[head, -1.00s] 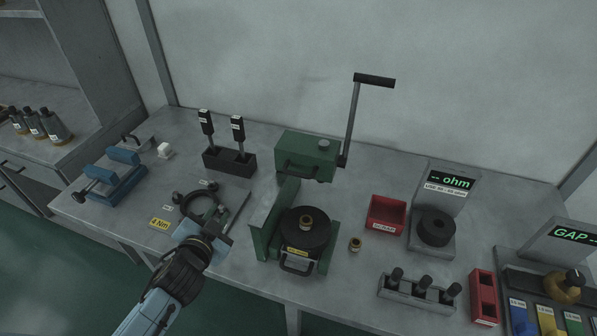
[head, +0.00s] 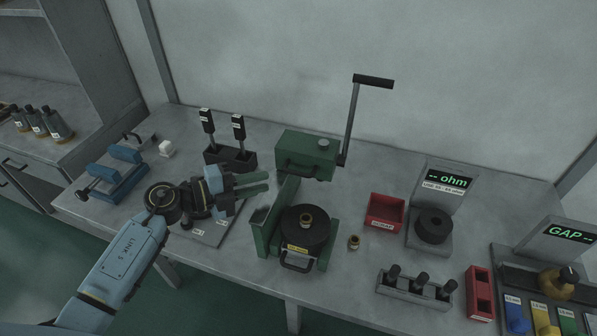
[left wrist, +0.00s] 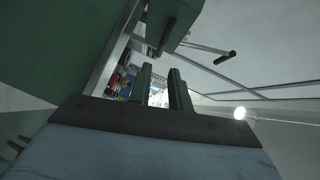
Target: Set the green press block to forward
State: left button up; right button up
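The green press block (head: 308,152) sits at the back of the press, with a dark handle on its front face. A crank lever (head: 350,120) rises at its right side. Below and in front is the press's green frame (head: 267,232) with a round black die (head: 304,231). My left gripper (head: 268,182) is open and empty, fingers pointing right, just left of the press and apart from the block's handle. In the left wrist view its two fingers (left wrist: 162,88) stand apart, with the green block (left wrist: 170,12) above them. My right gripper is not in view.
A black stand (head: 230,160) with two upright tools is close behind my left gripper. A blue vise (head: 112,180) and a small white block (head: 166,147) are at left. A red bin (head: 385,213) and a brass ring (head: 353,242) are right of the press.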

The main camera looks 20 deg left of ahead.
aim_at(299, 172)
pick_arm(q)
jog(key=x, duration=1)
jog(key=shift+w+d, duration=0.2)
jog(key=shift+w, duration=0.05)
grip_shut()
